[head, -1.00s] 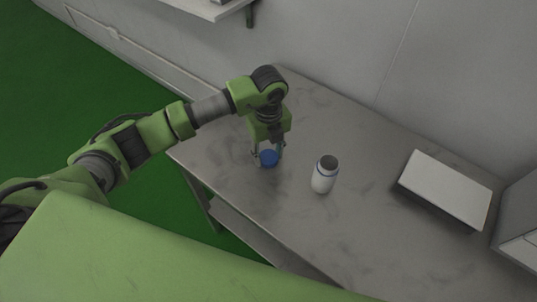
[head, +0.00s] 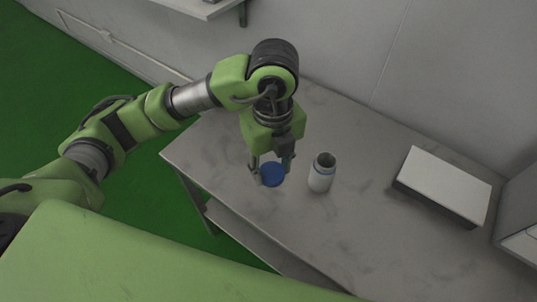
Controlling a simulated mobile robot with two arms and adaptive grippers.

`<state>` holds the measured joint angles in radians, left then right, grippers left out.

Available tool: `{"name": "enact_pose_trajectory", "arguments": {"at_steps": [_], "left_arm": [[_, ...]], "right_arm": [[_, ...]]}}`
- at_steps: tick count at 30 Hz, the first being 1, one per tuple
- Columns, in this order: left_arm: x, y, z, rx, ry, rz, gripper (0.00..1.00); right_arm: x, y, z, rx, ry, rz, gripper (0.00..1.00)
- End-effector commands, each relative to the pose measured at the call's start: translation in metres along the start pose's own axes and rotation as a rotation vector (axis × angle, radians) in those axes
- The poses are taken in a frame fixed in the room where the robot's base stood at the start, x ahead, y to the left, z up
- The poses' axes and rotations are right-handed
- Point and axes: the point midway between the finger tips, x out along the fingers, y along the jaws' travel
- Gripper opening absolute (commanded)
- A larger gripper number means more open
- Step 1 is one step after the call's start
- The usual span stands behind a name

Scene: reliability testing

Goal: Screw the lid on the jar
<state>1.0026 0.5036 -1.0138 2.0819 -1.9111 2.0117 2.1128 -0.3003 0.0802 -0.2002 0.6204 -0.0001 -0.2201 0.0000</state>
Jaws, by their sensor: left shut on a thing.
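The blue lid (head: 271,174) is held between the fingertips of my left gripper (head: 271,172), which is shut on it. The lid seems to be raised above the table. The white jar (head: 320,175) stands upright on the table just right of the lid, apart from it. My right gripper is not in view.
The grey table (head: 375,235) is clear around the jar. A flat white-topped box (head: 442,184) lies at the right, near another box (head: 522,240) at the edge. A wall stands behind, with a shelf (head: 195,6) at the top.

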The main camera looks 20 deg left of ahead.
Motion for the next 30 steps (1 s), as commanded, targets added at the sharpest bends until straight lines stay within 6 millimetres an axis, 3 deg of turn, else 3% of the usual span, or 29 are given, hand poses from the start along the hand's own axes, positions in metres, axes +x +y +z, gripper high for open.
{"name": "enact_pose_trajectory", "arguments": {"at_steps": [5, 15, 17, 22, 23, 30], "left_arm": [[-0.005, 0.004, -0.011, 0.001, 0.000, 0.000, 0.27], [-0.005, 0.004, -0.012, 0.000, 0.001, 0.001, 0.27], [-0.005, 0.004, -0.012, 0.001, 0.001, 0.001, 0.27], [-0.006, 0.005, -0.010, 0.065, 0.000, 0.001, 0.27], [-0.007, 0.005, -0.009, 0.092, 0.000, 0.002, 0.27], [-0.012, 0.009, 0.001, 0.448, -0.003, 0.006, 0.27]], "right_arm": [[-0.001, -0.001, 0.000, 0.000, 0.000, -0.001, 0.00], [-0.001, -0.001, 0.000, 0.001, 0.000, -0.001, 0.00], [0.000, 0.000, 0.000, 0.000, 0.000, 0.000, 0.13], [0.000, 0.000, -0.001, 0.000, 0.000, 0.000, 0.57], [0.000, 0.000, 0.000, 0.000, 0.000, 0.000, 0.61], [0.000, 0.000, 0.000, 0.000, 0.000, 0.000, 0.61]]}}
